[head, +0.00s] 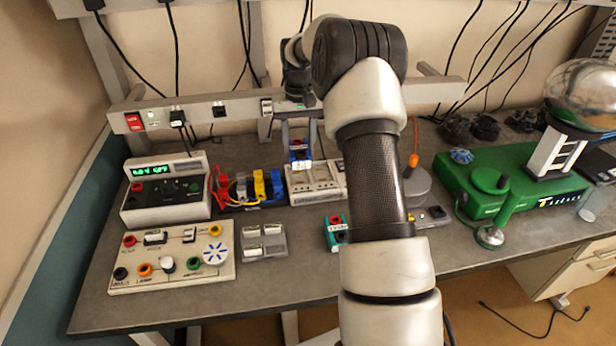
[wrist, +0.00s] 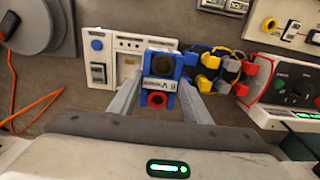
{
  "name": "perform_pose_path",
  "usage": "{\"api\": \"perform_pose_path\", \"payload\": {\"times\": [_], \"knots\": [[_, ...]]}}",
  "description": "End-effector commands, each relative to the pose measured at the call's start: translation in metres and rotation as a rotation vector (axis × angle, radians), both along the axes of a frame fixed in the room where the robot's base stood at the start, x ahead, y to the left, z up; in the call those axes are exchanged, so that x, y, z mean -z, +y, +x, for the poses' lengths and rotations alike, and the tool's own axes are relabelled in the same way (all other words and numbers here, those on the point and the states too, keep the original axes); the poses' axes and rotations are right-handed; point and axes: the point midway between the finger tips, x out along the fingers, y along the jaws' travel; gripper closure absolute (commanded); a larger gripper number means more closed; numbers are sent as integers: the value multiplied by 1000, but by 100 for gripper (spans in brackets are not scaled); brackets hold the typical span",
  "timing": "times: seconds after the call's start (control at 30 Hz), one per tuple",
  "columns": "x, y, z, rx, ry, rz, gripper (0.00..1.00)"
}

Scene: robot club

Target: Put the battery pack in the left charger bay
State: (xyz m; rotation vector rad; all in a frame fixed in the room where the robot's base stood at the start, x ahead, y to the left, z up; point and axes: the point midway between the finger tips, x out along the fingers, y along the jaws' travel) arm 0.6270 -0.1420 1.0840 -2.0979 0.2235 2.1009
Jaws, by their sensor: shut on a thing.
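The battery pack (wrist: 160,70) is blue with one black and one red round terminal. My gripper (wrist: 163,90) is shut on it, one finger along each side. In the head view the pack (head: 299,152) is upright over the left rear part of the pale charger (head: 318,190). The charger also shows in the wrist view (wrist: 104,58), behind the pack, with a blue button and a dark switch. The pack hides the bay beneath it. I cannot tell whether the pack touches the charger or hangs above it. My arm covers the charger's right edge in the head view.
A rack of yellow, blue and grey plugs (head: 258,188) stands close left of the charger. A power supply (head: 165,192) and a terminal board (head: 172,258) are further left. A teal terminal block (head: 337,234) lies in front. A grey round base (wrist: 38,22) with an orange cable is beside the charger.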

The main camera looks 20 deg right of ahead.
Motion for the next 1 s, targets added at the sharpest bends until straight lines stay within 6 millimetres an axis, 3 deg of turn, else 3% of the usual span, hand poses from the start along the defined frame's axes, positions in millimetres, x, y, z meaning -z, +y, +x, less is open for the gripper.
{"api": "perform_pose_path", "payload": {"times": [0.1, 0.3, 0.6, 1.0], "knots": [[-2, 3, 24, -13, -1, -5, 88], [-1, 7, 39, -23, 2, -9, 88], [48, 6, 40, -22, 2, -9, 88], [91, 6, 40, -22, 0, -9, 88]]}}
